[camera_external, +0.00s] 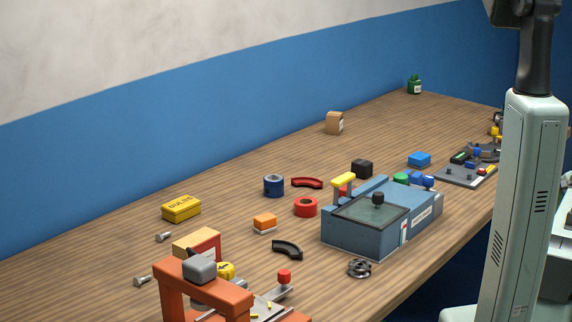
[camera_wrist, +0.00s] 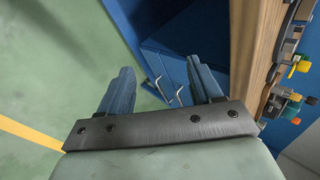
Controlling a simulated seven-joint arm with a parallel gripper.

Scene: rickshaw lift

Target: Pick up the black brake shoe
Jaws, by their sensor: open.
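The black brake shoe (camera_external: 287,249) is a dark curved piece lying on the wooden table, left of the blue-grey box with the glass lid. A red curved piece (camera_external: 307,182) of similar shape lies farther back. My gripper (camera_wrist: 160,80) shows in the wrist view with its two fingers apart and nothing between them. It hangs over the floor beside the table edge, away from the brake shoe. The brake shoe is not in the wrist view. In the external view my arm stands at the right and the gripper's fingers are out of sight.
The blue-grey box (camera_external: 362,232) stands right of the brake shoe, with a metal part (camera_external: 359,268) in front. An orange block (camera_external: 264,223) and a red ring (camera_external: 306,207) lie behind it. An orange press frame (camera_external: 205,285) stands front left. The table (camera_external: 240,158) has bare room at the back.

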